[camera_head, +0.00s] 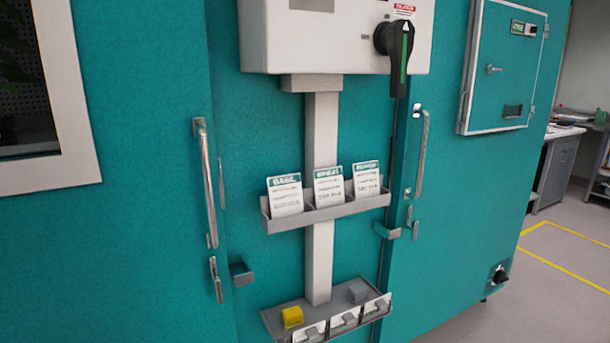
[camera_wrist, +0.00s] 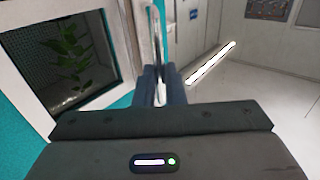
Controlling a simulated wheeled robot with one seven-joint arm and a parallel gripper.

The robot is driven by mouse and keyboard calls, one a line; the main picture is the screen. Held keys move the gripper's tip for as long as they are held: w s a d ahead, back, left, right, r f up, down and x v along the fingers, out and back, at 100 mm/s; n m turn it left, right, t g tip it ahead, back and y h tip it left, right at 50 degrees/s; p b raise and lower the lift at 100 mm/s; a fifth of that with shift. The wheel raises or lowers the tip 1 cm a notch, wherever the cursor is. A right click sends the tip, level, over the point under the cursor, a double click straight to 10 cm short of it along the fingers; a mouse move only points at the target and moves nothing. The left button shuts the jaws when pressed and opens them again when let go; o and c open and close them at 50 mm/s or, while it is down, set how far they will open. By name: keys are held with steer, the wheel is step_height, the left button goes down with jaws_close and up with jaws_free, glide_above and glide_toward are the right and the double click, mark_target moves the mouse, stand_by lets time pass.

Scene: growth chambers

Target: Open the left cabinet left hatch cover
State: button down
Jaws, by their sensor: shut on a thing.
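In the wrist view my gripper (camera_wrist: 160,86) has its two dark fingers close together. They are shut on a thin upright metal bar (camera_wrist: 158,48), which looks like a handle beside a teal cabinet wall. The fingers hide part of the bar. A framed window (camera_wrist: 70,45) with a green plant behind it is on the left. My gripper is not in the head view. There, teal cabinet fronts have upright metal handles, one at left (camera_head: 207,180) and one at right (camera_head: 422,155). A closed hatch cover (camera_head: 502,75) with a small latch is at the upper right. I cannot tell which hatch the held bar belongs to.
A grey box with a black rotary switch (camera_head: 394,42) is mounted between the cabinet fronts. Below it are a card holder (camera_head: 325,212) and a small shelf (camera_head: 275,318) with a yellow block. Open floor (camera_head: 545,285) with yellow lines is at right, before a bench (camera_head: 560,165).

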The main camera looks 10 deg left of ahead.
steer(key=shift+r, duration=0.1)
steer(key=shift+w, duration=0.15)
steer(key=c, duration=1.5)
jaws_free()
steer(key=shift+d, duration=0.1)
steer(key=d, duration=0.9)
steer(key=s+d+b, duration=0.1)
steer(key=d, duration=0.3)
steer(key=shift+d, duration=0.3)
